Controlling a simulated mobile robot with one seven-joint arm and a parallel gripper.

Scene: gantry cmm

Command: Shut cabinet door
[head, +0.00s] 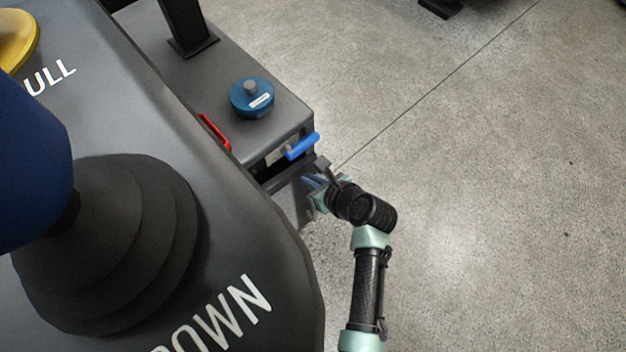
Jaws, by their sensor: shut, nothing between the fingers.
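A grey cabinet (190,70) stands at upper centre, seen from above. Its front corner carries a blue handle (302,146), with a dark opening beneath it. A grey panel (289,198), which looks like the cabinet door, stands below the opening; how far it is open is hard to tell. My gripper (313,182) is shut and empty, just below the blue handle and beside the grey panel. Whether the fingertips touch the panel cannot be told. My arm reaches in from the bottom right. The lower part of the cabinet is hidden by the large dark console in front.
A round blue part (252,98) and a dark post (186,28) stand on the cabinet top. A red handle (215,132) sits by the console edge. The dark console (225,225) with a large joystick (115,240) fills the left. The concrete floor (490,180) on the right is clear.

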